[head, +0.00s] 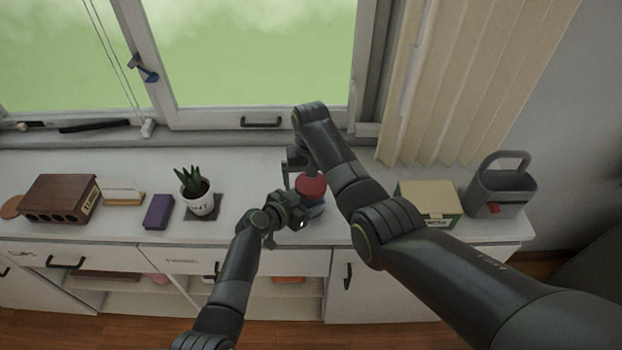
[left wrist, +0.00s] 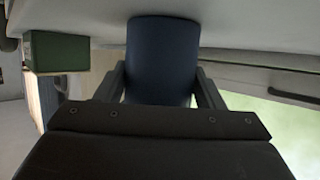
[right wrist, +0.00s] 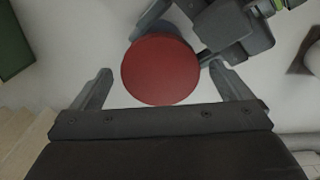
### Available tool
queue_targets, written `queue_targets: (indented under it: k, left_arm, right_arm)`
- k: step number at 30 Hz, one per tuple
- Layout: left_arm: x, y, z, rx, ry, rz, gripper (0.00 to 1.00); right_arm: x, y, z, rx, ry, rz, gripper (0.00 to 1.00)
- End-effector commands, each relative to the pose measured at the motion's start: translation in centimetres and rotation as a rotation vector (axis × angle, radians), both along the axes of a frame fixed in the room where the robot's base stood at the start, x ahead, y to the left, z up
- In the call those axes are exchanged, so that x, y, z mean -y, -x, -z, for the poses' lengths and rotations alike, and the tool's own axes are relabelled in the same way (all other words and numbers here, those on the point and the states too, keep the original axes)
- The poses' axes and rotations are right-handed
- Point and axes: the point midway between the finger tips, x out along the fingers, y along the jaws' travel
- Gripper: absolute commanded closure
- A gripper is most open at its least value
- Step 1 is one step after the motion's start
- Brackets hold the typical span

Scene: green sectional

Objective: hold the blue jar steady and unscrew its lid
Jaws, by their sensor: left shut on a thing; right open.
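The blue jar stands on the white cabinet top, with its round red lid (head: 311,185) on top. In the left wrist view the jar's dark blue body (left wrist: 162,55) sits between the fingers of my left gripper (left wrist: 163,90), which is shut on it from the side. My right gripper (right wrist: 167,88) is open above the jar. In the right wrist view the red lid (right wrist: 160,70) lies between and a little beyond the open fingertips, which appear clear of it. In the head view my arms partly hide the jar.
A potted plant (head: 199,203), a purple box (head: 158,212) and a brown wooden box (head: 60,198) stand to the left. A yellow-green box (head: 428,203) and a grey caddy (head: 503,190) stand to the right. The window and blinds (head: 470,70) rise behind.

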Motion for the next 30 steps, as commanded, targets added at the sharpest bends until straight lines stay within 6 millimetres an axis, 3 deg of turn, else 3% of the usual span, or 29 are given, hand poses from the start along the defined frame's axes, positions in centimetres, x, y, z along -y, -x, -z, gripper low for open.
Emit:
queue_targets:
  k: [5,12,20,30]
  left_arm:
    - [0.0,0.0,0.1,-0.001,-0.001,0.000,1.00]
    - [0.0,0.0,0.1,-0.001,-0.001,0.000,1.00]
    - [0.0,0.0,0.1,-0.001,-0.001,0.000,1.00]
    - [0.0,0.0,0.0,-0.001,-0.001,0.000,1.00]
  right_arm:
    - [0.0,-0.1,-0.8,0.004,-0.001,0.000,0.01]
    - [0.0,0.0,-3.9,0.003,-0.001,0.000,0.01]
    - [0.0,0.0,-4.7,0.000,-0.001,0.037,0.05]
    - [0.0,-0.1,-6.4,0.001,-0.001,0.462,0.05]
